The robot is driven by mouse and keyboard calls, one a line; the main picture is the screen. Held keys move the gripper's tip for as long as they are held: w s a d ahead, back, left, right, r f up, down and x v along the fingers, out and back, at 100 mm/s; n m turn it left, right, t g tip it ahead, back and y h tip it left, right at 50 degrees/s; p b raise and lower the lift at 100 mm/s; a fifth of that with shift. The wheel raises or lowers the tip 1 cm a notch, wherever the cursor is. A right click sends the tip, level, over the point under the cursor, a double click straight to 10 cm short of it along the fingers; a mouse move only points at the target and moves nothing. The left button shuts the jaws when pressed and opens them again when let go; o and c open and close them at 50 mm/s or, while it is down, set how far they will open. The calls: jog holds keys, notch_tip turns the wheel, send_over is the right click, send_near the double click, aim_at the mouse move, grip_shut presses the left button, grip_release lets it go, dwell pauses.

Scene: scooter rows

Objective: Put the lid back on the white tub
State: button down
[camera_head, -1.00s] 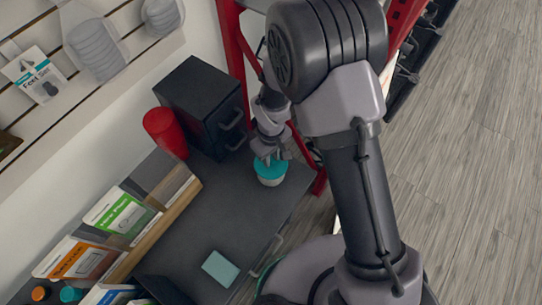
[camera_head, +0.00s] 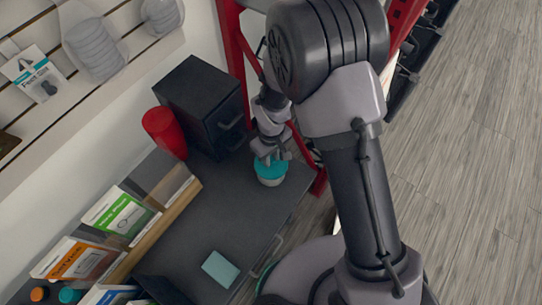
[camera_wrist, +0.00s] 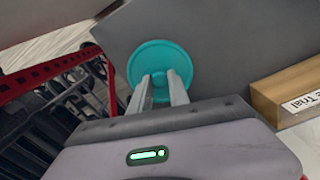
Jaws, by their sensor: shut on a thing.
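The white tub (camera_head: 271,181) stands upright on the dark desk, near its far right end. The teal lid (camera_head: 265,172) is at the top of the tub in the head view; whether it is fully seated I cannot tell. In the wrist view the round teal lid (camera_wrist: 163,58) hides the tub beneath it. My gripper (camera_head: 270,158) is above the tub, with its two fingers shut on the lid's raised middle; it also shows in the wrist view (camera_wrist: 165,82).
A teal block (camera_head: 221,269) lies at the desk's near edge. A red rack (camera_head: 233,60) rises beyond the desk. The desk's middle is clear.

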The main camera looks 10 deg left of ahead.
dwell(0.4)
jog(key=c, duration=0.7)
grip_release()
jog(key=shift+r, duration=0.1)
jog(key=shift+r+p, duration=2.4)
jog(key=shift+r, duration=1)
grip_shut()
jog(key=shift+f, duration=0.2)
